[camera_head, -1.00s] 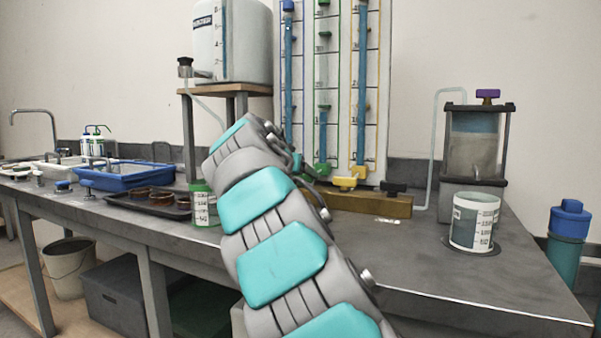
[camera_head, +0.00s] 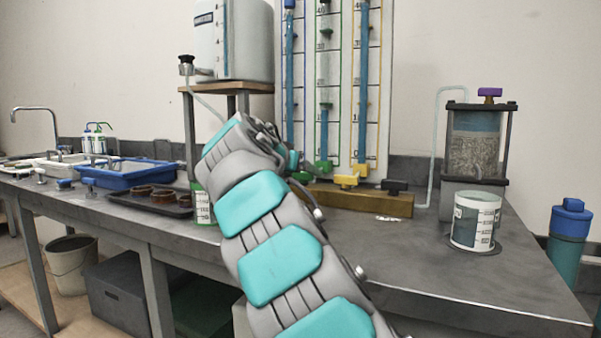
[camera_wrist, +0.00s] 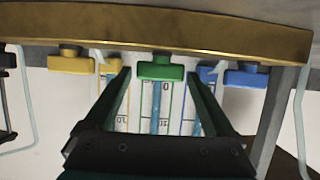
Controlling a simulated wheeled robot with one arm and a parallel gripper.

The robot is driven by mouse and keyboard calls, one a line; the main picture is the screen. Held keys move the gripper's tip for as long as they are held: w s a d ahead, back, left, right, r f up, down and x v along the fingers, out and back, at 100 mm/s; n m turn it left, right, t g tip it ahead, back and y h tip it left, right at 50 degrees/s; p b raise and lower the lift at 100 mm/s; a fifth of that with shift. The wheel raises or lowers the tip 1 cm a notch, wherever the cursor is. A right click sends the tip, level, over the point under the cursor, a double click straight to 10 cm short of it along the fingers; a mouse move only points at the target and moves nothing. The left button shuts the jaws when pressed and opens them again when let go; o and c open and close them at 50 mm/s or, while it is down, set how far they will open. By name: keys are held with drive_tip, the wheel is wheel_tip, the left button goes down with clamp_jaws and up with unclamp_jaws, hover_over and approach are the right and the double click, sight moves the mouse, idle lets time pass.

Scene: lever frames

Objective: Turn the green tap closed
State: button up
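The green tap (camera_wrist: 160,70) shows in the wrist view under the brass-coloured bar, with its handle lying crosswise. My gripper (camera_wrist: 160,78) is open, with one dark finger on each side of the tap and its tips close to the handle's ends. Nothing is held between the fingers, and I cannot tell whether they touch the handle. In the head view my arm's end is small and mostly hidden near the left end of the bar, and part of the green tap (camera_head: 302,177) shows beside it.
A yellow tap (camera_wrist: 72,63) and a blue tap (camera_wrist: 245,78) flank the green one. A black tap (camera_head: 395,186) sits at the bar's right end. Upright tubes (camera_head: 325,90) rise behind. A white beaker (camera_head: 475,220) stands right; the bench front is clear there.

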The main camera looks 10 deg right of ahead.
drive_tip(key=shift+o, duration=0.6)
drive_tip(key=v, duration=0.7)
drive_tip(key=shift+s+a+b, duration=0.2)
drive_tip(key=shift+s+b, duration=0.1)
drive_tip(key=shift+r, duration=0.15)
